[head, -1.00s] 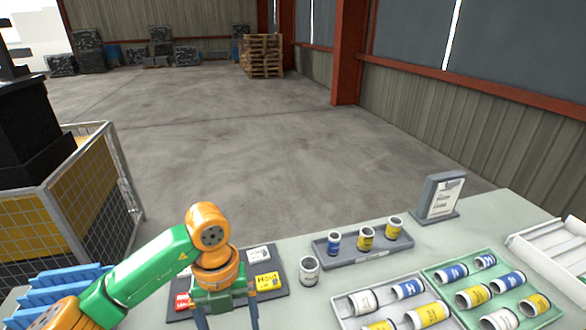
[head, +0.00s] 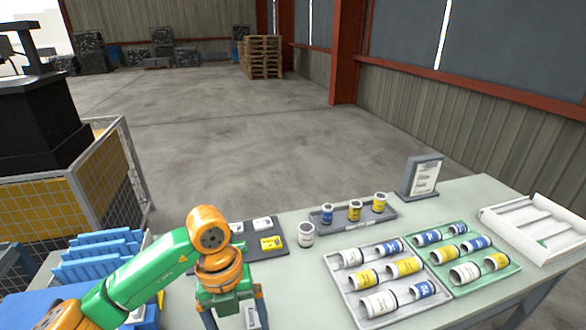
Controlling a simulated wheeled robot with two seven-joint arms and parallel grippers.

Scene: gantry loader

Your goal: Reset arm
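My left arm, green and orange, comes in from the lower left in the head view. Its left gripper (head: 234,318) points down at the bottom edge, over the near part of the table (head: 310,275). Its two fingers stand apart, with no object clearly held between them; the fingertips are cut off by the frame. A small pale labelled item (head: 252,317) shows near the right finger; I cannot tell whether it touches. My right arm and gripper are not in view.
A small grey tray (head: 330,223), a grey tray (head: 352,309) and a green tray (head: 470,286) hold cans. Blue racks (head: 95,262) stand left; a white bin (head: 545,240) stands right.

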